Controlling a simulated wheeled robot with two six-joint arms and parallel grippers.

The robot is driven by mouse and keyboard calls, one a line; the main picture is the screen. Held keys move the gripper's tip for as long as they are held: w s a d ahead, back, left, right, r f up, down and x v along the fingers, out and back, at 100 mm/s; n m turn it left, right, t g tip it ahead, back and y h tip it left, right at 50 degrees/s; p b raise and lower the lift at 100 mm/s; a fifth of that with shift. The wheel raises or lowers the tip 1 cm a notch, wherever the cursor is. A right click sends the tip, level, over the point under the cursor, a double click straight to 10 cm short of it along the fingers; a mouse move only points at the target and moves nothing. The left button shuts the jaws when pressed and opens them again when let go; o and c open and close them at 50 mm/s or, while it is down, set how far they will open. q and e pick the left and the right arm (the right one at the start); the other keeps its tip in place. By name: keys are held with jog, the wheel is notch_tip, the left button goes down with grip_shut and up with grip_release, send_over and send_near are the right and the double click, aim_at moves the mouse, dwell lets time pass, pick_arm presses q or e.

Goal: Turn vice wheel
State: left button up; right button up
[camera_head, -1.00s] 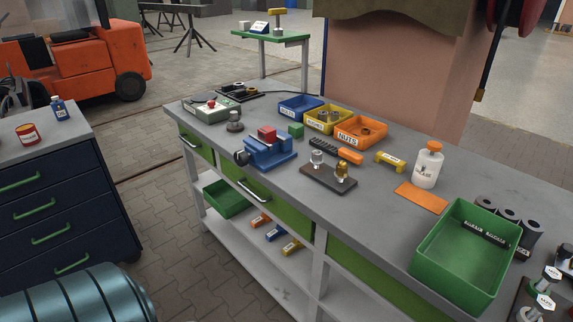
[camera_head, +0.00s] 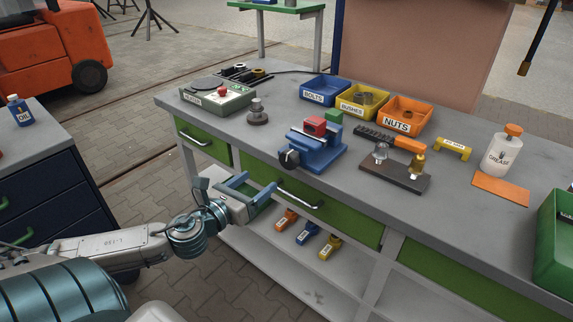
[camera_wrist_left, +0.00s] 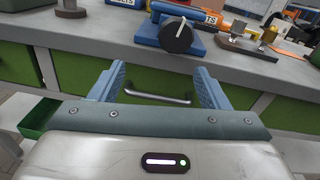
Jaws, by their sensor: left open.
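A blue vice (camera_head: 318,154) stands at the front edge of the grey workbench, with a red block (camera_head: 315,125) at its jaws. Its dark round wheel (camera_head: 289,159) faces out over the bench's front edge. In the left wrist view the wheel (camera_wrist_left: 177,37) shows as a dark disc with a pale mark, ahead of and above the fingers. My left gripper (camera_head: 255,186) is open and empty, in front of the bench, below and to the left of the wheel and apart from it. Its two blue fingers (camera_wrist_left: 157,88) frame a drawer handle behind. My right gripper is not in view.
A metal drawer handle (camera_head: 301,194) sticks out below the vice. A steel knob-like part (camera_head: 257,112) stands left of the vice, and a dark block with fittings (camera_head: 390,172) right of it. Blue, yellow and orange bins (camera_head: 404,115) stand behind. Open floor lies before the bench.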

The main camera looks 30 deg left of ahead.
aim_at(286, 162)
pick_arm(q)
jog(key=shift+m+h, duration=0.3)
jog(key=shift+m, duration=0.2)
jog(key=w, duration=0.2)
jog(key=w+d+r, duration=0.1)
jog(key=w, duration=0.2)
jog(key=w+d+b, duration=0.1)
jog(key=w, duration=0.2)
jog(key=shift+w+d+r, duration=0.15)
jog(key=shift+r, duration=0.25)
jog(key=shift+w, duration=0.7)
jog(key=shift+w+d, duration=0.15)
jog(key=shift+w, duration=0.1)
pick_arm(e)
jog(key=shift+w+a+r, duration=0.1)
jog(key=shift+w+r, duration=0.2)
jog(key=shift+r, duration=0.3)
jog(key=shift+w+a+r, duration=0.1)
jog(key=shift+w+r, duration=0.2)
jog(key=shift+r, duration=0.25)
pick_arm(q)
jog(key=c, duration=1)
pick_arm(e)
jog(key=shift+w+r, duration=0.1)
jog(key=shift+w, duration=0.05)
